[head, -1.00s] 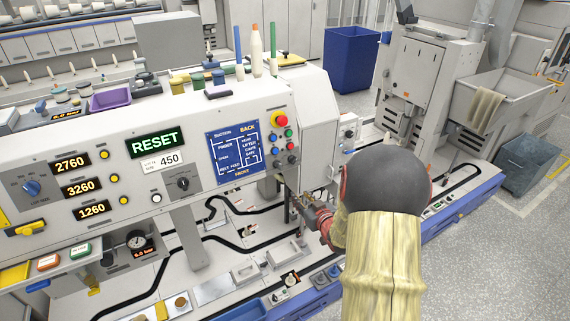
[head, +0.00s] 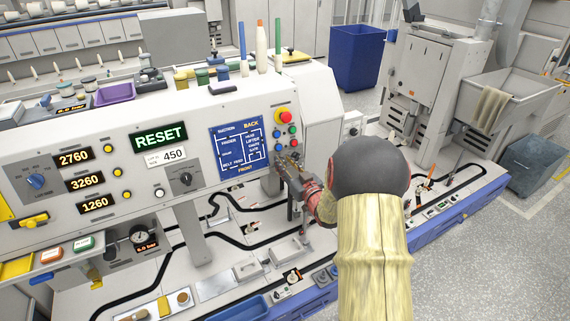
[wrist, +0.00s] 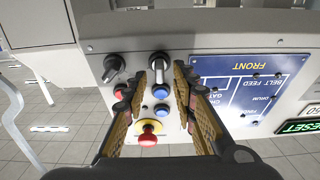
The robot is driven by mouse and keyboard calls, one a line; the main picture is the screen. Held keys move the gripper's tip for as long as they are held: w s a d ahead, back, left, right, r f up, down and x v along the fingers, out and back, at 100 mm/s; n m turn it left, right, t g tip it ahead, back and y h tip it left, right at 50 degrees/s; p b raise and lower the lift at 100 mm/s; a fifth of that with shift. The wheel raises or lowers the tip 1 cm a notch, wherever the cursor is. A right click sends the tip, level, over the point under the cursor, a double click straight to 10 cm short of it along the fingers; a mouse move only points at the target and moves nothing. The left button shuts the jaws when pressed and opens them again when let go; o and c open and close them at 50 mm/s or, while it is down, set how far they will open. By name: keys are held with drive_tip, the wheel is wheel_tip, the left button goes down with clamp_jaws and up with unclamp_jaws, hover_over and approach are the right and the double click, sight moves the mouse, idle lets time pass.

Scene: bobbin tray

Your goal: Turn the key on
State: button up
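A silver key-like piece in a round black switch (wrist: 160,66) sits on the grey control panel (wrist: 220,45) in the wrist view, just beyond and between my fingertips. My gripper (wrist: 161,80) is open, with one finger on each side of the column of buttons. I cannot tell whether the fingertips touch the piece. In the head view my gripper (head: 280,164) is at the panel's lower right corner and hides the switch there. A black rotary knob (wrist: 113,67) is left of the switch in the wrist view.
A red emergency stop on a yellow ring (head: 283,117) tops the button column. Blue buttons (wrist: 161,91) lie between my fingers. A blue diagram plate (head: 238,150) is beside them. Below the panel is a bench with black tracks (head: 225,237).

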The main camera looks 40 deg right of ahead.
drive_tip(key=shift+w, duration=0.1)
drive_tip(key=shift+c, duration=1.1)
clamp_jaws()
